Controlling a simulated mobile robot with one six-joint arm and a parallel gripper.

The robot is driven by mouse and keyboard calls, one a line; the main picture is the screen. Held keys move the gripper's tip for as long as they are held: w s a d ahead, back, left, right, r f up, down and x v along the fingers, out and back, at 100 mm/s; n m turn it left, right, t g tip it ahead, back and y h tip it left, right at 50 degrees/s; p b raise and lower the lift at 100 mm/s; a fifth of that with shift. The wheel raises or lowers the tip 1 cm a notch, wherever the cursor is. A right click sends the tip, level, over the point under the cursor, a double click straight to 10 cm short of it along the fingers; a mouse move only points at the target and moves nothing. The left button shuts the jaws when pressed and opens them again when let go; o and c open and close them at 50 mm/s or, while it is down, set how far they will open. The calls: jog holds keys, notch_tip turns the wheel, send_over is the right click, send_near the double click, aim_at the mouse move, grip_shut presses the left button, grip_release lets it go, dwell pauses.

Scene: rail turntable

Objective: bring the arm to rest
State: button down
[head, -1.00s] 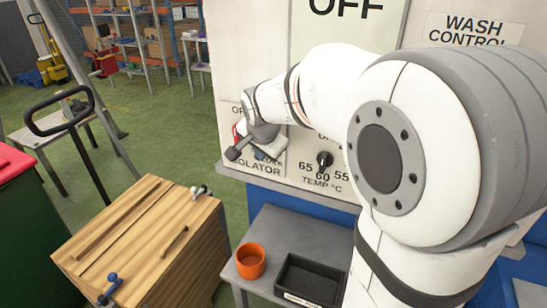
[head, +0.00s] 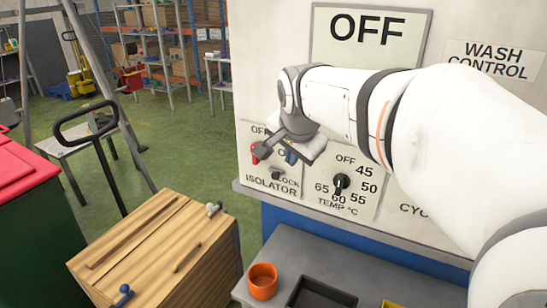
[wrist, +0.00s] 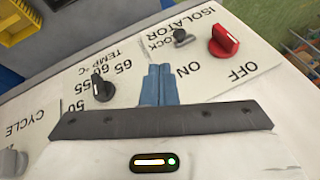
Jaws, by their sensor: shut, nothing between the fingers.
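My gripper (head: 290,157) is in front of the isolator plate (head: 284,187) on the wash control panel. In the wrist view its two blue fingers (wrist: 158,84) are together with nothing between them. They overlap the panel in the picture; the gap to it is hard to judge. The red isolator handle (head: 254,151) is just left of the gripper in the head view, and it shows whole in the wrist view (wrist: 224,41). The lock knob (wrist: 181,36) is beyond the fingertips. My gripper hides part of the plate in the head view.
The black temperature knob (head: 341,183) is right of the isolator. Below stands a grey bench (head: 330,266) with an orange cup (head: 262,281) and a black tray (head: 320,293). A wooden box (head: 150,250) stands at lower left. Green floor (head: 190,140) lies open behind.

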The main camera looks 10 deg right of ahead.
jog(key=shift+v, duration=0.85)
jog(key=s+f+n+g, duration=0.3)
jog(key=s+f+n, duration=0.7)
jog(key=s+f, duration=0.4)
jog(key=s, duration=0.2)
jog(key=shift+s+a+y, duration=0.3)
jog(key=shift+a+y, duration=0.05)
jog(key=shift+y, duration=0.05)
jog(key=shift+f, duration=0.1)
